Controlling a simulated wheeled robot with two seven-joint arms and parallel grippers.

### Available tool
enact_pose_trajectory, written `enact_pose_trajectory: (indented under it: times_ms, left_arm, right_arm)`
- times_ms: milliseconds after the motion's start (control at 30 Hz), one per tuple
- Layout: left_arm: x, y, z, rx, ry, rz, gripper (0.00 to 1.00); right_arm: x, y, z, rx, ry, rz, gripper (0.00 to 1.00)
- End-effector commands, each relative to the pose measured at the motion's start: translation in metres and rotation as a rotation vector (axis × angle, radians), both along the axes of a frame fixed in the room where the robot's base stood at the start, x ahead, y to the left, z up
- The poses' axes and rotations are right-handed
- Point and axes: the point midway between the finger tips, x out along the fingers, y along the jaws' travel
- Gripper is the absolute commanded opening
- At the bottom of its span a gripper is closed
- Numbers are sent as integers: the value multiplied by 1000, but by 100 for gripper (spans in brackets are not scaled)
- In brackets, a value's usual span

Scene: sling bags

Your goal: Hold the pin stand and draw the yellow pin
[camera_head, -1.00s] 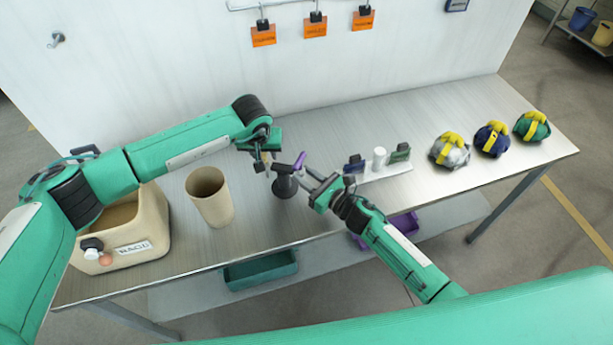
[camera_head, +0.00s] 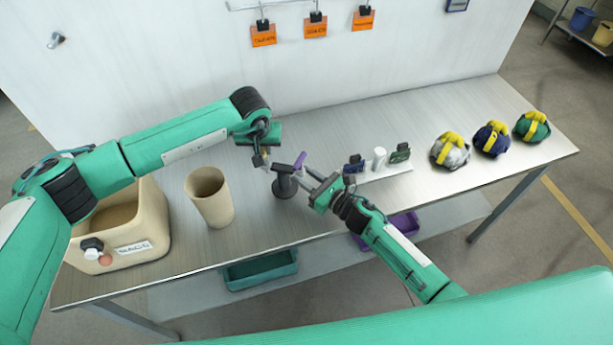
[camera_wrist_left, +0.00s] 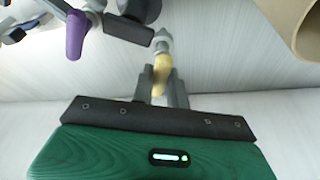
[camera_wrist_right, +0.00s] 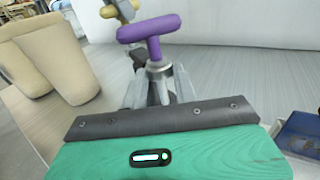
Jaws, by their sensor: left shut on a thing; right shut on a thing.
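The dark pin stand (camera_head: 284,187) is upright on the table between my grippers. A purple T-shaped pin handle (camera_wrist_right: 152,36) rises from a metal socket on it; the handle also shows in the left wrist view (camera_wrist_left: 75,36). My right gripper (camera_head: 310,174) is shut around the stand's metal part just below the purple handle. My left gripper (camera_head: 264,160) is shut on the yellow pin (camera_wrist_left: 160,76), on the stand's left side. A grey metal piece continues from the yellow grip beside the stand's dark arm; I cannot tell whether the pin is still seated.
A tan cup (camera_head: 211,200) and a beige bin (camera_head: 142,240) stand left of the stand. A white rack (camera_head: 385,172) with small items is to the right. Several wrapped bundles (camera_head: 450,150) with yellow straps lie farther right. The wall (camera_head: 170,60) is behind the table.

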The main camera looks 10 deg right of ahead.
Motion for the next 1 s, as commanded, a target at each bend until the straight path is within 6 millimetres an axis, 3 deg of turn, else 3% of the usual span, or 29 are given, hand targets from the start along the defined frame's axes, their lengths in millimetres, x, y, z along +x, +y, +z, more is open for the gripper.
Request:
enact_pose_trajectory:
  times_ms: [1000]
  left_arm:
    - [0, 0, 41, 1, 0, 0, 0]
  right_arm:
    - [0, 0, 1, 1, -1, 0, 2]
